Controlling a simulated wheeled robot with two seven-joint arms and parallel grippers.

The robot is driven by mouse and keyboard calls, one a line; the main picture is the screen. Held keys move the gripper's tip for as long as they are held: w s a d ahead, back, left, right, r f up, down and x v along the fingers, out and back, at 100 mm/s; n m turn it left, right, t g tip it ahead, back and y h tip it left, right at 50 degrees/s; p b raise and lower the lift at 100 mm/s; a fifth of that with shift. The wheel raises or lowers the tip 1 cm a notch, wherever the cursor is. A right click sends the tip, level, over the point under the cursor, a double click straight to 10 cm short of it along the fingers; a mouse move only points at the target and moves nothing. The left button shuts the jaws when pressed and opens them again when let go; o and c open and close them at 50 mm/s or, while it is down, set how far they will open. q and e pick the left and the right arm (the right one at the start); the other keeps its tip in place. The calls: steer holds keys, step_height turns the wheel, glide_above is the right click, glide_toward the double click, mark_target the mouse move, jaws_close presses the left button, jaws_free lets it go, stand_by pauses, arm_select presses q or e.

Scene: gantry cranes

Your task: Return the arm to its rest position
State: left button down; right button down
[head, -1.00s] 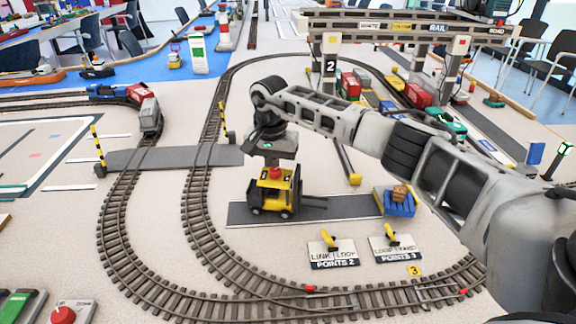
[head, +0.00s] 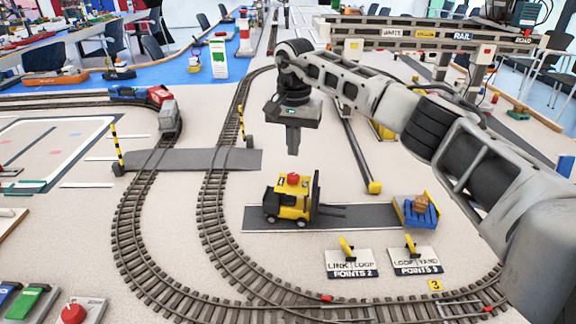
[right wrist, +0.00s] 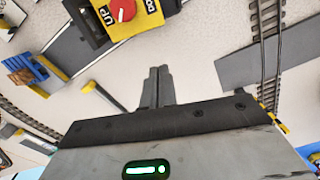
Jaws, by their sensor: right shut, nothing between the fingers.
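My right gripper (head: 293,140) hangs fingers-down in the head view, above and behind the yellow toy forklift. It is shut and empty, clear of the forklift and the board. Its closed fingers also show in the right wrist view (right wrist: 158,88). The forklift (head: 288,203) is yellow and black with a red button on top and stands on a grey strip. The button shows in the right wrist view (right wrist: 122,10), beside lettering reading "UP". My left gripper is not in view.
A blue pallet (head: 417,210) with a brown load sits right of the forklift. Two lever plates (head: 350,262) stand in front. Looped track (head: 215,205) runs on the left, with a train (head: 168,118). A gantry crane (head: 420,35) stands behind my right arm.

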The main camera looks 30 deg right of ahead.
steer(key=shift+r, duration=1.65)
